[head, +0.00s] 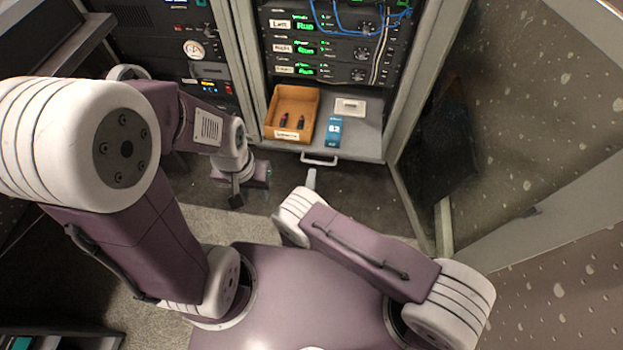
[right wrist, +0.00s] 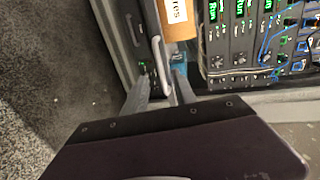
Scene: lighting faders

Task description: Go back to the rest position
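My left arm is folded at the left of the head view, and its gripper (head: 237,198) points down over the floor in front of the left rack. Its fingers are too small and overlapped to judge. My right gripper (head: 311,178) is just in front of the drawer handle (head: 319,160), mostly hidden by my own arm. In the right wrist view its two grey fingers (right wrist: 163,88) stand apart, with the handle (right wrist: 160,62) showing between them. I cannot tell whether they touch the handle. Nothing is gripped there.
The pulled-out grey drawer (head: 362,148) holds an orange-brown bin (head: 274,112) with small dark items, a blue card (head: 333,132) and a white plate (head: 350,106). Rack units with green displays (head: 305,48) stand above. A left rack and a right wall hem in the space.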

